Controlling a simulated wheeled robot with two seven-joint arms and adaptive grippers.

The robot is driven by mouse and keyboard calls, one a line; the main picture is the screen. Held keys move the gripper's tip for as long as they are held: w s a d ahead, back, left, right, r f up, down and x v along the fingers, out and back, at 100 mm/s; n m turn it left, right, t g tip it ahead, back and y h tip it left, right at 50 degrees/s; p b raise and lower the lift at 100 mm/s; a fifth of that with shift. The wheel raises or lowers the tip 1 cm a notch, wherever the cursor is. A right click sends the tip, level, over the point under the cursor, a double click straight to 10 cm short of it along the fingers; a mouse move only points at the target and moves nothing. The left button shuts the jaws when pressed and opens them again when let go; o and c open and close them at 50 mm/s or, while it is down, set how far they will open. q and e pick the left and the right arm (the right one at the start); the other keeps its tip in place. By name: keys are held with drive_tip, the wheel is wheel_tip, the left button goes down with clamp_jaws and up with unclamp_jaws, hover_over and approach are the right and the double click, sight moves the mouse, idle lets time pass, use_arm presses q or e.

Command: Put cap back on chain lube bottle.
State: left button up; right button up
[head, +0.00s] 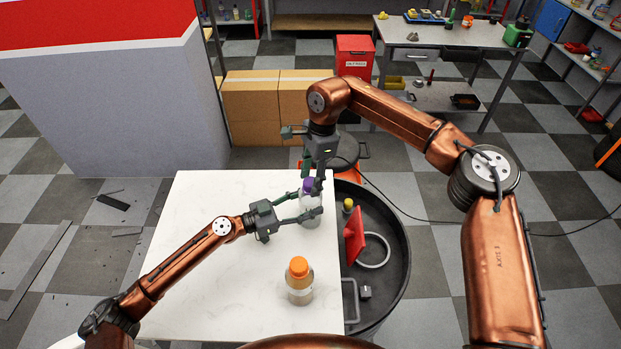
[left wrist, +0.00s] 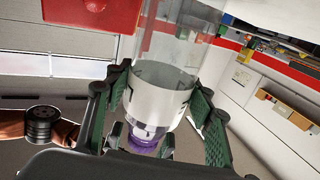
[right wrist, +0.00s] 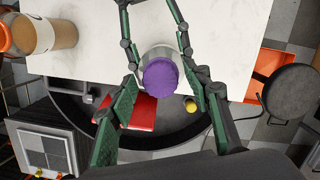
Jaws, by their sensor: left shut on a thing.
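A clear bottle with a white label (head: 311,213) is upright near the right edge of the white table. I cannot tell whether its base touches the table. A purple cap (head: 309,184) is at its top; it also shows from above in the right wrist view (right wrist: 161,77). I cannot tell whether it is fully seated. My left gripper (head: 310,203) is shut around the bottle, whose label fills the middle of the left wrist view (left wrist: 158,102). My right gripper (head: 313,180) points down over the cap, its fingers apart and nothing visibly clamped between them.
A bottle with an orange cap (head: 299,281) stands on the white table (head: 210,275), nearer to me. A round dark tub (head: 398,240) beside the table's right edge holds a red object (head: 355,237) and a ring. The table's left part is clear.

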use_arm(q)
drive_tip(key=shift+r, duration=0.1)
use_arm(e)
drive_tip(key=shift+o, duration=0.2)
drive_tip(key=shift+r, duration=0.15)
wheel_tip(320, 180, up, 12)
drive_tip(key=d, duration=0.1)
drive_tip(key=shift+w+d+f, duration=0.2)
drive_tip(key=shift+w+d, duration=0.15)
use_arm(q)
drive_tip(key=o, duration=1.8)
drive_tip(key=v, duration=1.2)
drive_tip(key=shift+w, duration=0.1)
